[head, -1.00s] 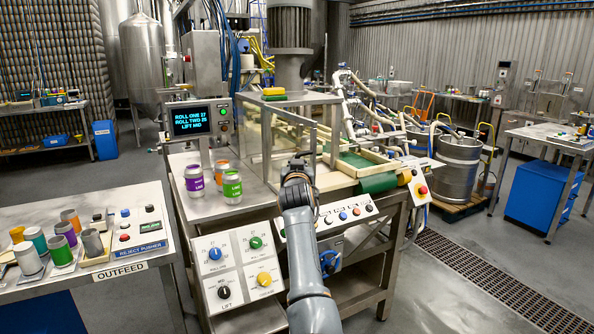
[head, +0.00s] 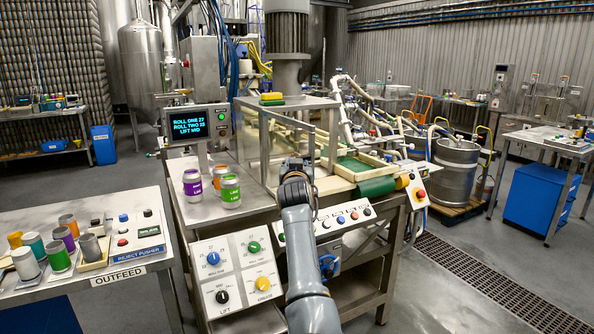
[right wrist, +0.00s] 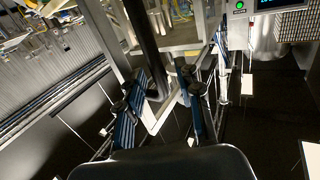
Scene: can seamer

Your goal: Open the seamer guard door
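The guard door is a clear panel in a grey metal frame (head: 289,121) at the front of the seamer enclosure. Its top rail slants out from the enclosure's left front corner towards me, so the door looks partly open. My right gripper (head: 297,168) is at the lower free end of the door; its fingers are hard to make out there. In the right wrist view, its two fingers (right wrist: 162,90) stand apart. A dark handle-like bar (right wrist: 143,40) reaches between them, nearer the left finger, with a gap on the right. My left gripper is not in view.
A purple can (head: 192,185), a green can (head: 230,190) and an orange one (head: 220,177) stand left of the door. A knob panel (head: 237,271) and a button panel (head: 328,222) lie below. The outfeed table (head: 60,214) is at left; a green conveyor is at right.

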